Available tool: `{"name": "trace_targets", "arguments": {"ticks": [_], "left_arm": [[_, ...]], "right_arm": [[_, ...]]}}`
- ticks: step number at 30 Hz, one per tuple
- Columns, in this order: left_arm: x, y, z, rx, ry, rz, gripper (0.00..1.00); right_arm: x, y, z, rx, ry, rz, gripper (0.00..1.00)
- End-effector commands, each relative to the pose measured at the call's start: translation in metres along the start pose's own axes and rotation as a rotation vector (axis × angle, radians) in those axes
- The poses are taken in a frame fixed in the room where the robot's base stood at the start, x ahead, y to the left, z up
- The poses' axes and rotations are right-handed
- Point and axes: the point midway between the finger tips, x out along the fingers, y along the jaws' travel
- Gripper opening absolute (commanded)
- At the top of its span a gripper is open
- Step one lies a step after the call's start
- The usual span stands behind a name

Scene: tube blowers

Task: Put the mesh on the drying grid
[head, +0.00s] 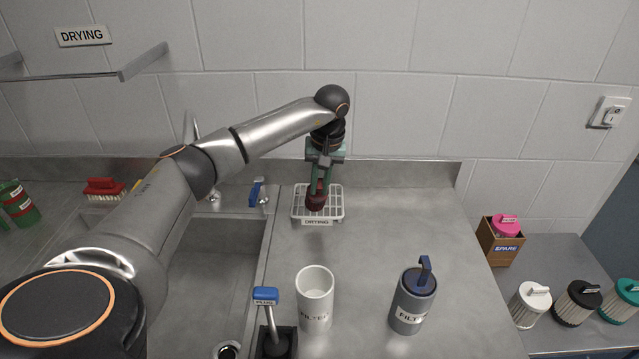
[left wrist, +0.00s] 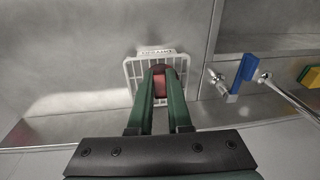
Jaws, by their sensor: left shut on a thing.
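The mesh (head: 316,202) is a small dark red piece at the tips of my left gripper (head: 319,186). It also shows between the green fingers in the left wrist view (left wrist: 159,86). My left gripper is shut on it and points down over the drying grid. The drying grid (head: 334,215) is a white wire rack with a DRYING label, on the counter by the back wall. It also shows in the left wrist view (left wrist: 133,76). The mesh is over or on the grid's middle; I cannot tell whether it touches the wires. My right gripper is not in view.
A white FILTER cup (head: 315,295) and a grey canister with a blue handle (head: 412,300) stand on the front counter. A blue-handled PLUG tool (head: 266,296) stands left of them. The sink (head: 215,265) lies left. Counter right of the grid is clear.

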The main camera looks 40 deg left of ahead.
Motion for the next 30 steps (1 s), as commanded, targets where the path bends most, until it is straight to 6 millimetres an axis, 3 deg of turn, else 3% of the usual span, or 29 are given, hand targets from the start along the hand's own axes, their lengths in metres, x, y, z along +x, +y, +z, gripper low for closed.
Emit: {"name": "trace_targets", "arguments": {"ticks": [1, 9, 19, 23, 30], "left_arm": [[0.002, 0.000, 0.000, -0.001, -0.001, -0.001, 0.18], [0.001, 0.000, 0.000, -0.001, -0.001, -0.001, 0.47], [-0.005, -0.001, -0.001, -0.001, 0.000, 0.000, 0.47], [-0.024, 0.000, -0.001, -0.001, 0.003, 0.003, 0.47], [-0.077, 0.000, -0.001, -0.002, 0.003, 0.004, 0.47]], "right_arm": [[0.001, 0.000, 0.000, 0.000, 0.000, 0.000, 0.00], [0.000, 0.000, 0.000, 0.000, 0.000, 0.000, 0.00], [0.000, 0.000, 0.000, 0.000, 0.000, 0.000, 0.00], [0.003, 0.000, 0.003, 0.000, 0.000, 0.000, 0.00], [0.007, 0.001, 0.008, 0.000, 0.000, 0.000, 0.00]]}}
